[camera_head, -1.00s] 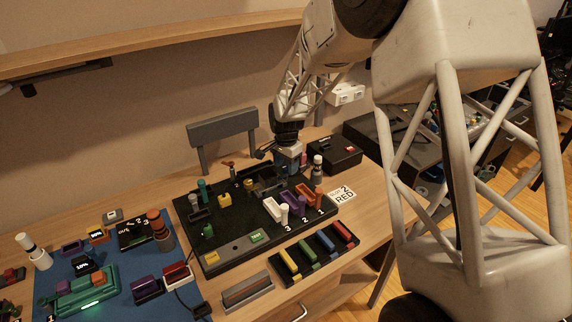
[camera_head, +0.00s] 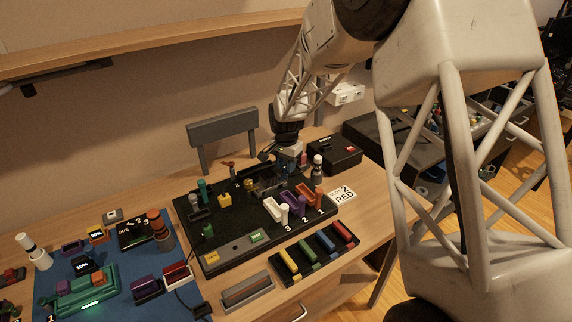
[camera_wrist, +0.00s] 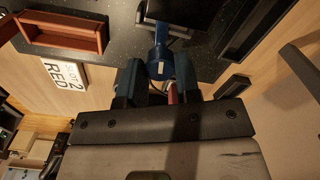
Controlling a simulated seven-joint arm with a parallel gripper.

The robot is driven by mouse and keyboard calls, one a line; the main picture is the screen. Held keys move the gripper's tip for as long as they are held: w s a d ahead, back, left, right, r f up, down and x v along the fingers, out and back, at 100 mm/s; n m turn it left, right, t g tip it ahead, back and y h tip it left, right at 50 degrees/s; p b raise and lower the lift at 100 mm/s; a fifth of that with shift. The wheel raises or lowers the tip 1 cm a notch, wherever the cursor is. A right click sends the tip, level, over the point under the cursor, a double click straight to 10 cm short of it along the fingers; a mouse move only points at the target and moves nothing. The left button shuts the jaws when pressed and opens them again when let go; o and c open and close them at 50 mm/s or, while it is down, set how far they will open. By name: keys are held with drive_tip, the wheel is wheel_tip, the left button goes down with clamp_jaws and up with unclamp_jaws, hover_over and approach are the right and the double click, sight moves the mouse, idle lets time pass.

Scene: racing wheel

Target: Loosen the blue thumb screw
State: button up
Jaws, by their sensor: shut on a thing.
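The blue thumb screw (camera_wrist: 160,58) shows in the wrist view between the two dark blue fingers of my gripper (camera_wrist: 159,75). It has a round head with a small pale mark and a blue stem reaching up the picture to the black board. My gripper is shut on its head. In the head view my gripper (camera_head: 284,166) points down at the back right of the black board (camera_head: 222,262). There the screw is hidden by the gripper and cannot be made out.
A red-brown tray (camera_wrist: 62,32) is left of the screw in the wrist view. A black-and-white post (camera_head: 317,170) and a black box (camera_head: 334,154) stand close to my gripper.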

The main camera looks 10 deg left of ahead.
drive_tip(key=n, duration=1)
drive_tip(key=shift+n, duration=0.4)
drive_tip(key=n, duration=1)
drive_tip(key=shift+n, duration=0.4)
drive_tip(key=o, duration=0.9)
